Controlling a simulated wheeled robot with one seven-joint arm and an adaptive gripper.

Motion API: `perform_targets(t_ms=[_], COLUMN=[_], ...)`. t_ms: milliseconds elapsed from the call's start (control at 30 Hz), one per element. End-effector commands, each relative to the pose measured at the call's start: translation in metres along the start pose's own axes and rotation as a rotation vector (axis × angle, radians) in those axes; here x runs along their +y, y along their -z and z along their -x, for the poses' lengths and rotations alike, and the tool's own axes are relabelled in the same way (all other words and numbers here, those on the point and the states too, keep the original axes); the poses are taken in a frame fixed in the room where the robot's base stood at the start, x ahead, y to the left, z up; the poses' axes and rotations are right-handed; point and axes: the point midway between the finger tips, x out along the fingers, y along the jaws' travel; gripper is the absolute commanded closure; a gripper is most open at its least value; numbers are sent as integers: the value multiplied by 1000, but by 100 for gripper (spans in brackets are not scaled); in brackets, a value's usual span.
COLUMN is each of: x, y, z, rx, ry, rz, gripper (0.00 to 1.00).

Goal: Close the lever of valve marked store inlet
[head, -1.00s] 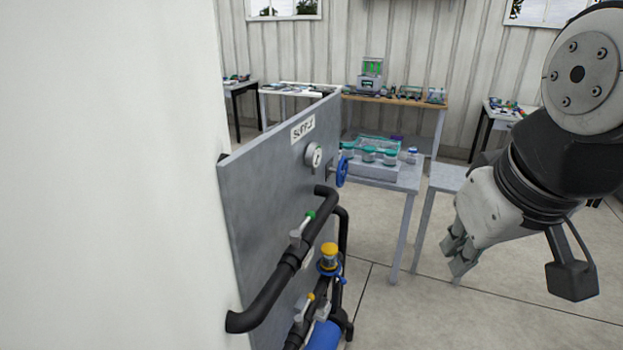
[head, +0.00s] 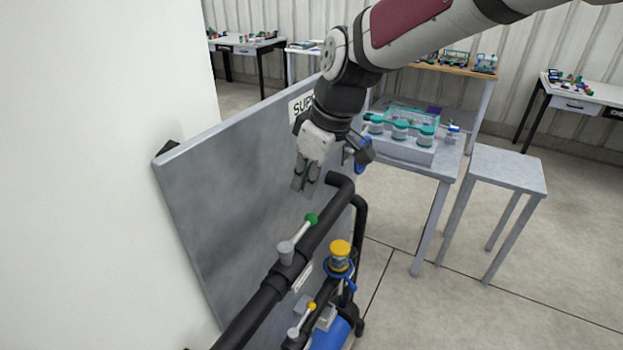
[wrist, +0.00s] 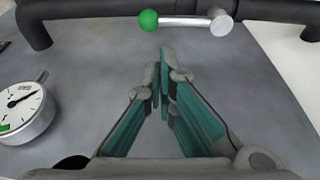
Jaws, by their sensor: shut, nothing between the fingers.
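A lever with a green knob (head: 311,219) and a grey hub (head: 286,252) sits on the upper black pipe. It lies roughly along that pipe. In the wrist view the green knob (wrist: 148,20) and bright rod show just beyond my fingertips. A second lever with a yellow knob (head: 311,306) is on the lower pipe. A small white label (head: 302,278) sits between the pipes, too small to read, so I cannot tell which valve is store inlet. My gripper (head: 305,188) is shut and empty, above and behind the green knob, apart from it; its fingers (wrist: 165,62) also show in the wrist view.
A grey panel (head: 215,200) stands behind the pipes. A round gauge (wrist: 22,108) is left of my fingers in the wrist view. A yellow-capped fitting (head: 340,252) rises beside the pipes.

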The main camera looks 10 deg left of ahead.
Motion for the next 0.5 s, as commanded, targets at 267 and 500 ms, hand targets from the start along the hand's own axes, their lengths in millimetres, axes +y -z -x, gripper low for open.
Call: perform_targets(t_ms=[267, 500], x=[-2, -1], y=[-1, -1], z=[-49, -78], rx=[-3, -2], ry=[4, 1], rz=[-1, -3], gripper=[100, 100])
